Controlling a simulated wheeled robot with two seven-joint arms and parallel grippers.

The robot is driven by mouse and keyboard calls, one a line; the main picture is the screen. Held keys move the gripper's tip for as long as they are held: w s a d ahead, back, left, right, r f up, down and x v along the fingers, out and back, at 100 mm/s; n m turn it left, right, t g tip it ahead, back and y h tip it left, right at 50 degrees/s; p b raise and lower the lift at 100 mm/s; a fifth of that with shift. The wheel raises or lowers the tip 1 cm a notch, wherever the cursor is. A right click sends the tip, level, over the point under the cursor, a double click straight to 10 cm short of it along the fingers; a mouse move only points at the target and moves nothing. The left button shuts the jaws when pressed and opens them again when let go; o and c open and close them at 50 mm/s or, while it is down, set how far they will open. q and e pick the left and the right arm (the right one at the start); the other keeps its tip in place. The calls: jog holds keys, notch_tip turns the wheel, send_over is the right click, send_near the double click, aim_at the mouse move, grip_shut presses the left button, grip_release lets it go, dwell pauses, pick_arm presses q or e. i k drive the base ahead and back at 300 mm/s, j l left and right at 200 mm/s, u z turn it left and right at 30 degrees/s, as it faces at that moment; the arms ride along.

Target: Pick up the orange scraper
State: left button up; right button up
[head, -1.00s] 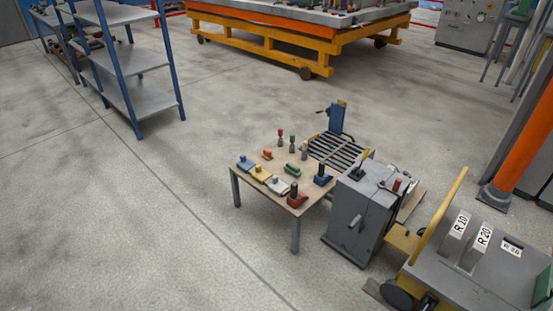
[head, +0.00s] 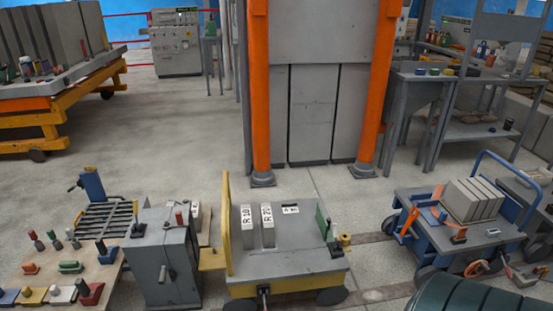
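Neither of my grippers is in view.
Beside the table stand a grey machine box (head: 165,262) and a grey cart (head: 285,240) with blocks. A blue cart (head: 465,238) carries grey slabs. Orange columns (head: 261,90) stand behind. A dark green ribbed thing (head: 465,295) fills the lower right. Floor is open at left centre.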

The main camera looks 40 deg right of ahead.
aim_at(29, 268)
jog(key=z, duration=1.85)
jog(key=u, duration=2.2)
jog(key=i+z, duration=0.25)
jog(key=i, duration=0.35)
jog(key=i+j+z, duration=0.1)
jog(key=i+z, duration=0.15)
jog(key=i, duration=0.3)
jog(key=i+j+z, duration=0.25)
jog(key=i, duration=0.3)
